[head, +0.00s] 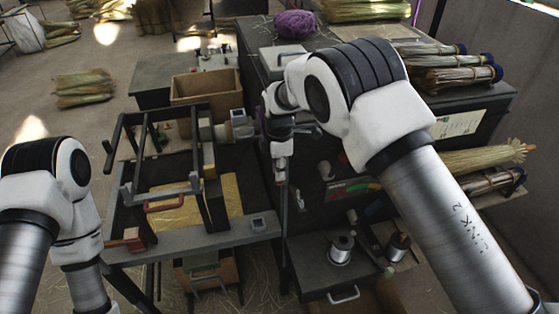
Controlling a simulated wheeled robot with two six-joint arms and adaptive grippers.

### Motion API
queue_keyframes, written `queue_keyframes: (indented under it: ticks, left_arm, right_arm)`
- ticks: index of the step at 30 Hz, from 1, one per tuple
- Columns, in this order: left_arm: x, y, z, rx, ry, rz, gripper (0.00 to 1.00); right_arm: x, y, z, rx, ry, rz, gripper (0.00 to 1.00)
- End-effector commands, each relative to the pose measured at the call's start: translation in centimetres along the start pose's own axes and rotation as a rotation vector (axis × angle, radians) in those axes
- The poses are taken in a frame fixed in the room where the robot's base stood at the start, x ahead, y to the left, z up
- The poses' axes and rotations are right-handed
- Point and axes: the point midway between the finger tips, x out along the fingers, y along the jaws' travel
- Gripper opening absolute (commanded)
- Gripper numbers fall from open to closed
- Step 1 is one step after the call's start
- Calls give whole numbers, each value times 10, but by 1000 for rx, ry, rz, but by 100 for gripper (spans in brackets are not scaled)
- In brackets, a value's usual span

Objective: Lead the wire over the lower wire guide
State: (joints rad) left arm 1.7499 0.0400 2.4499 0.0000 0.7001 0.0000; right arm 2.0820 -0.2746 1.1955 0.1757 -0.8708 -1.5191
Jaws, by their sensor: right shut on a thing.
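My right gripper (282,168) points down just right of the winding bench, beside the dark cabinet. It is shut, on what seems to be the wire; the wire is too thin to make out here. A thin dark upright rod shows below the fingertips. A spool of silvery wire (341,249) stands on the low shelf below, with a second, copper-toned spool (398,247) to its right. I cannot tell for sure which part is the lower wire guide. My left arm comes in at the left edge, and its gripper is out of view.
The winding bench (195,238) carries a dark frame with a red handle (165,204) and a small square fitting (258,224). A cardboard box (206,88) stands behind it. Broom bundles (445,75) lie on the cabinet top. Floor at the left is mostly free.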

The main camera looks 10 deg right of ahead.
Motion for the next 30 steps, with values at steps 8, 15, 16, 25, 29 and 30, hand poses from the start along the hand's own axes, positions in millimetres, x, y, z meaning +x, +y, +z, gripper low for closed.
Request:
queue_keyframes:
  ticks: [8,15,16,25,29,30]
  left_arm:
    - [24,0,0,0,0,0,40]
    - [43,0,0,0,0,0,40]
    - [45,0,0,0,0,0,40]
    - [56,0,0,0,0,0,40]
    - [56,0,0,0,0,0,40]
    - [56,0,0,0,0,0,40]
  right_arm:
    - [52,-1,0,0,0,-1,0]
    - [92,-1,0,0,0,0,0]
    - [96,-1,0,0,0,0,0]
    - [121,-1,0,0,0,1,0]
    - [121,-1,0,0,0,1,0]
    - [120,-1,0,0,0,1,0]
